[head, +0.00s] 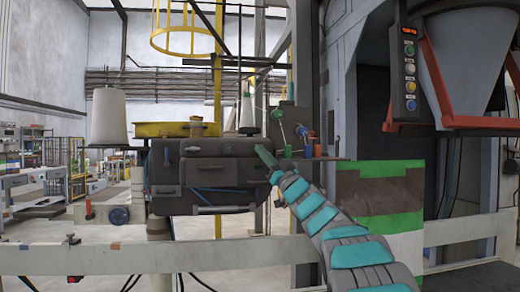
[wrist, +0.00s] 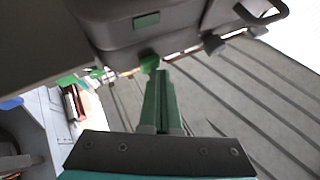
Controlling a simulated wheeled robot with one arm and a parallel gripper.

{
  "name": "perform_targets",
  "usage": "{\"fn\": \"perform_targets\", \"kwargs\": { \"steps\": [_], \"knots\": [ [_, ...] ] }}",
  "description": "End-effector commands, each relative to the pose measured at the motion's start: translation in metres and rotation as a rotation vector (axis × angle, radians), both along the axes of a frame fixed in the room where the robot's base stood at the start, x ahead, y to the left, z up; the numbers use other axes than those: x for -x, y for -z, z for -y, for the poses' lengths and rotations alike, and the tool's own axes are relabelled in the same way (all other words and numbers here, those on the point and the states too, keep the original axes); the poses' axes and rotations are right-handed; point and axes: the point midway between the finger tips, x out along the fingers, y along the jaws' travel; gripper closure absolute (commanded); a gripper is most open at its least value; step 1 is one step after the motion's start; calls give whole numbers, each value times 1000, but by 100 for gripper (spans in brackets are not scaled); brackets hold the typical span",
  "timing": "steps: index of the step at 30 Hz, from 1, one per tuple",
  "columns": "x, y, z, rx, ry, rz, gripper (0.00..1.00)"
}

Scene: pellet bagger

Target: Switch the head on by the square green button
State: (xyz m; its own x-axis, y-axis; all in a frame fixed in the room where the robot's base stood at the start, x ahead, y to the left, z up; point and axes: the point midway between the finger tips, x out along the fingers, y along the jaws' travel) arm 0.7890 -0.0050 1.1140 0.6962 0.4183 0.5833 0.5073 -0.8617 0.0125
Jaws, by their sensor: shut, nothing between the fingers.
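The head is a dark grey machine body (head: 205,172) at the middle left of the head view. My gripper (head: 262,152) reaches up to its right end. In the wrist view my gripper (wrist: 161,74) is shut and empty, its green fingers pointing away from the camera. A small square green patch (wrist: 146,20) is on the grey housing (wrist: 190,22) above the fingertips. A rounded green knob (wrist: 149,63) under the housing edge appears just beyond the fingertips; I cannot tell whether they touch. The arm hides part of the machine's right side in the head view.
A control panel (head: 410,68) with several round coloured buttons hangs at the upper right. A pale rail (head: 130,262) crosses the foreground. A green and brown stack (head: 380,195) stands right of my arm. Small coloured parts, one blue (head: 301,131), sit beside the machine.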

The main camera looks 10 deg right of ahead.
Motion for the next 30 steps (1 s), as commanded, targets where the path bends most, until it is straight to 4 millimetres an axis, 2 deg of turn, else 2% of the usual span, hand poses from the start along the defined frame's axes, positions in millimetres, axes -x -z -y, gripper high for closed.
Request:
{"fn": "perform_targets", "kwargs": {
  "steps": [8, 21, 30],
  "knots": [
    [-1, 1, 0, 1, 0, -1, 100],
    [16, 2, 0, -1, 1, -3, 100],
    [18, 1, 0, 0, 1, -1, 100]
  ]
}}
